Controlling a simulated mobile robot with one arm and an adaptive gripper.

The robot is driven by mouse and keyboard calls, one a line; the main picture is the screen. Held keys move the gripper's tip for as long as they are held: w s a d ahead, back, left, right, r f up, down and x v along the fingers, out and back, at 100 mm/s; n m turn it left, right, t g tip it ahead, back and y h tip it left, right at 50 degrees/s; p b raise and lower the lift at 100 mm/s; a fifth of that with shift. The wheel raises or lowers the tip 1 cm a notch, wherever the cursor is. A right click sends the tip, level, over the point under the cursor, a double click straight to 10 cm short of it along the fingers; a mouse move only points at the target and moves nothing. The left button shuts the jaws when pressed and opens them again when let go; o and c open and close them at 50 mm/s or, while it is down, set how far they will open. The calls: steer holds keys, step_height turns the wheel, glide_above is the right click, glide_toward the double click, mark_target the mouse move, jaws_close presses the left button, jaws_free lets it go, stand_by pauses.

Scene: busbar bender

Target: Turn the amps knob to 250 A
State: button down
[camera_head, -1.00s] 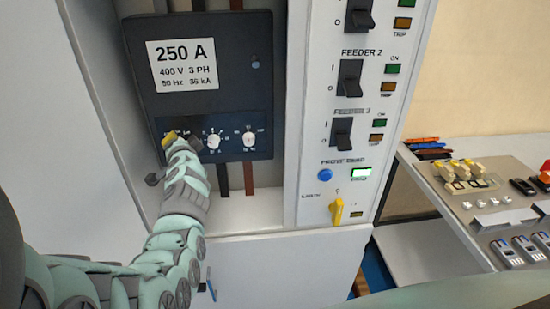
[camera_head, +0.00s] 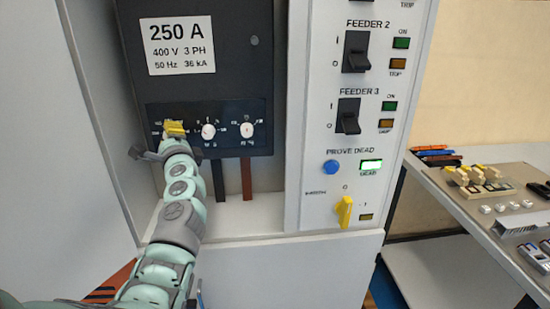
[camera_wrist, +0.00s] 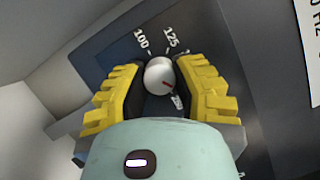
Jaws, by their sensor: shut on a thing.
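A dark breaker (camera_head: 185,85) with a white "250 A" label (camera_head: 178,45) has a row of small knobs on its lower strip. My gripper (camera_head: 174,128) is at the leftmost knob and covers it in the head view. In the wrist view that knob (camera_wrist: 159,75) is a white round dial between the yellow-padded fingers of my gripper (camera_wrist: 160,68), which is shut on it. A short red mark on the knob points to the lower right. The "100" and "125" marks show above it. Another number at lower right is partly hidden and unreadable.
Two more white knobs, a middle one (camera_head: 208,131) and a right one (camera_head: 246,130), sit close to the right of my gripper. A feeder panel (camera_head: 310,120) with switches and a yellow handle (camera_head: 345,211) stands further right. A table (camera_head: 480,235) holds several parts.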

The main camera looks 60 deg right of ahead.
steer(key=m+h+b, duration=0.1)
steer(key=m, duration=0.1)
steer(key=m+b, duration=0.2)
steer(key=shift+f+h, duration=0.3)
steer(key=shift+h, duration=0.1)
steer(key=shift+r+m+h+b, duration=0.1)
steer(key=shift+m+h+b, duration=0.45)
steer(key=shift+m, duration=0.6)
steer(key=shift+r+m+h+b, duration=0.1)
steer(key=shift+m+h+b, duration=0.45)
steer(key=shift+m, duration=0.6)
steer(key=c, duration=0.7)
jaws_free()
steer(key=shift+w, duration=0.1)
steer(key=shift+a, duration=0.1)
steer(key=v, duration=1.2)
